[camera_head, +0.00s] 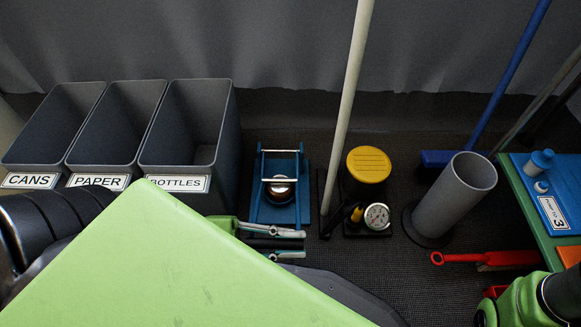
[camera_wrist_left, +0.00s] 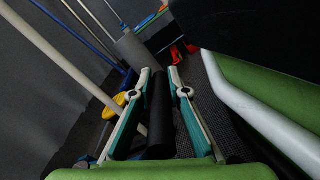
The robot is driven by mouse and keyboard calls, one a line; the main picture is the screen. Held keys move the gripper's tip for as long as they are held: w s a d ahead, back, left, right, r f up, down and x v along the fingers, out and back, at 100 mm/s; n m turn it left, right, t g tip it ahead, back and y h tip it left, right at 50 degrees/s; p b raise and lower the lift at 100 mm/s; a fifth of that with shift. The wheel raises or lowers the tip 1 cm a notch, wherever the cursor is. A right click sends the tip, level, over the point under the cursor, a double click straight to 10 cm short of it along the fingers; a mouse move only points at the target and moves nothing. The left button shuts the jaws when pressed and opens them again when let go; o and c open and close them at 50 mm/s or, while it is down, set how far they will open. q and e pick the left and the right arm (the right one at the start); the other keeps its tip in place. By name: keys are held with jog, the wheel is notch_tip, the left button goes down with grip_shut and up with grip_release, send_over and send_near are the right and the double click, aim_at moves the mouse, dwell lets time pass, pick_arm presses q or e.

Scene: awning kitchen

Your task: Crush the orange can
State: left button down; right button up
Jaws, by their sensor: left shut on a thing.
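The can (camera_head: 280,192) is in the blue can crusher (camera_head: 257,205) on the floor. It looks dark orange-brown with a shiny metal top, and a pale bar crosses it; I cannot tell its height. My left gripper (camera_head: 279,243) is in front of the crusher, its fingers closed around a black bar-shaped handle. In the left wrist view the gripper (camera_wrist_left: 160,88) has this black handle (camera_wrist_left: 161,115) lengthwise between its fingers. The handle's join to the crusher is hidden. The can is not clear in the wrist view. My right gripper's fingers do not show.
Grey bins labelled cans (camera_head: 40,140), paper (camera_head: 115,135) and bottles (camera_head: 195,130) stand left. A pale pole (camera_head: 350,90), a yellow-topped pump (camera_head: 369,165) with gauge and a grey tube (camera_head: 452,195) stand right.

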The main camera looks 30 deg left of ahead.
pick_arm(q)
jog(key=shift+s+d+f, duration=0.1)
jog(key=shift+s+f, duration=0.1)
jog(key=shift+f, duration=1.1)
jog(key=shift+s+f, duration=0.15)
jog(key=shift+f, duration=1.15)
jog(key=c, duration=2)
grip_release()
jog(key=shift+o, duration=0.2)
jog(key=shift+r, duration=0.15)
notch_tip(320, 180, up, 10)
jog(key=shift+f, duration=0.1)
